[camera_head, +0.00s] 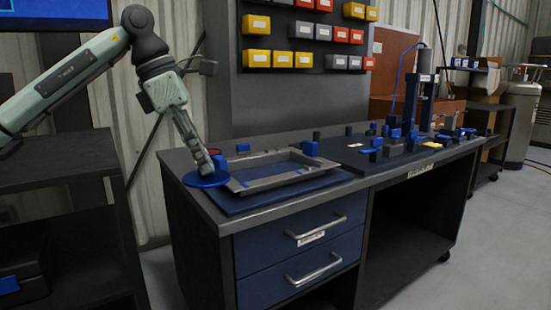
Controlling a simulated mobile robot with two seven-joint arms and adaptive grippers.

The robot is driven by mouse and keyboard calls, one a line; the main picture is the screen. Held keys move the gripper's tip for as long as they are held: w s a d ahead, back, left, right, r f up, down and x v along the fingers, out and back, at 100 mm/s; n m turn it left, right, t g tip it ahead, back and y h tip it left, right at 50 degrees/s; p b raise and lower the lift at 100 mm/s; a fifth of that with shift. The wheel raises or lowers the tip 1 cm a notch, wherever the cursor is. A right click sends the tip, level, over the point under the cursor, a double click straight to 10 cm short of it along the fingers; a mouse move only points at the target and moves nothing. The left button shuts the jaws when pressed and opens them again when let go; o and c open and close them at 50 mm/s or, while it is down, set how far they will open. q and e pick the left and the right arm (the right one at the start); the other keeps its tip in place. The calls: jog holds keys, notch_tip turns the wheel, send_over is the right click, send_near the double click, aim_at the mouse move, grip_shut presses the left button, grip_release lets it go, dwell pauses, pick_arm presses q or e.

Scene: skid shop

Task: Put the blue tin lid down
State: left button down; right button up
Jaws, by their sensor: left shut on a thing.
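The blue tin lid (196,182) is a flat blue disc at the left end of the dark workbench (216,214). My left gripper (212,172) comes down from the upper left and is shut on the lid. The lid looks close to the bench top, beside the left corner of a grey metal tray. I cannot tell whether the lid touches the bench. The fingertips hide part of the lid. My right gripper is not in view.
The grey rectangular tray (232,186) lies on a blue mat (262,201). Several blue and dark blocks and a column fixture (426,92) fill the bench's right part. Coloured bins (257,59) hang on the back panel. A dark shelf (60,165) stands at the left.

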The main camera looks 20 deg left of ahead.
pick_arm(q)
jog(key=s+d+f+m+g+y, duration=0.1)
jog(key=s+d+f+m+g, duration=0.1)
jog(key=f+m, duration=0.6)
jog(key=s+d+f+m+g+y, duration=0.1)
jog(key=s+d+f+m+g, duration=0.1)
jog(key=f+m, duration=0.6)
jog(key=s+d+f+m+g+y, duration=0.2)
jog(key=d+f+m, duration=0.3)
jog(key=f+m, duration=0.3)
notch_tip(320, 180, down, 3)
jog(key=shift+s+f+g, duration=0.2)
jog(key=shift+s+g, duration=0.1)
jog(key=shift+s, duration=0.35)
